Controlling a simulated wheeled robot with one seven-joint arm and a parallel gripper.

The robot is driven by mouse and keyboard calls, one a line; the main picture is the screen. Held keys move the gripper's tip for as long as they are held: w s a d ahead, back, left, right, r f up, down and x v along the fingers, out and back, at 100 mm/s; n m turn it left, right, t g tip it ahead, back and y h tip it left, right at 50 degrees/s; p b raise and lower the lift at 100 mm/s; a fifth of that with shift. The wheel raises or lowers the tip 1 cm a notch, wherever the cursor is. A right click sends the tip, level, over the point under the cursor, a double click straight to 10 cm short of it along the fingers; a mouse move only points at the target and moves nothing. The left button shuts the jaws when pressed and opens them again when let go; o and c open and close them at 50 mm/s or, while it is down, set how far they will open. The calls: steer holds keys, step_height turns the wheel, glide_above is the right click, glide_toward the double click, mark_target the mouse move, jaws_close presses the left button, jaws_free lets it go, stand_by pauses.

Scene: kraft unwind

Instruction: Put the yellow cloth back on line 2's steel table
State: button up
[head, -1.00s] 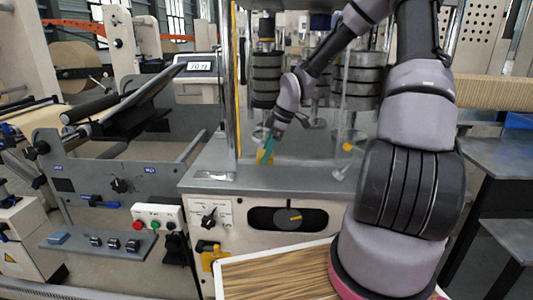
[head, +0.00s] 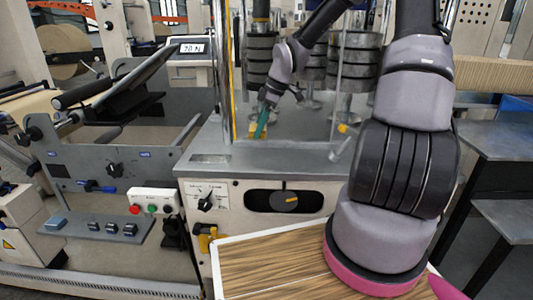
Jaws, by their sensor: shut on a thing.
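My gripper (head: 261,127) has teal fingers and is over the grey top of the machine, behind its upright posts. It is shut on the yellow cloth (head: 254,129), of which only a small patch shows beside the fingertips. I cannot tell whether the cloth touches the surface beneath. A grey steel-like table (head: 497,142) stands at the right edge, well apart from my gripper; no label shows which line it belongs to.
The machine's front panel (head: 235,200) has a dial and a dark slot. Stacked dark discs (head: 352,68) stand behind my gripper. A white-rimmed wood-grain board (head: 262,240) lies low in front. A roll stand with a control box (head: 155,201) is at left.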

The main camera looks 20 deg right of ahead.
glide_above(242, 159)
steer(key=d, duration=0.2)
steer(key=f, duration=0.9)
steer(key=shift+s+a, duration=0.15)
steer(key=shift+a, duration=0.15)
steer(key=o, duration=0.9)
steer(key=shift+f, duration=0.1)
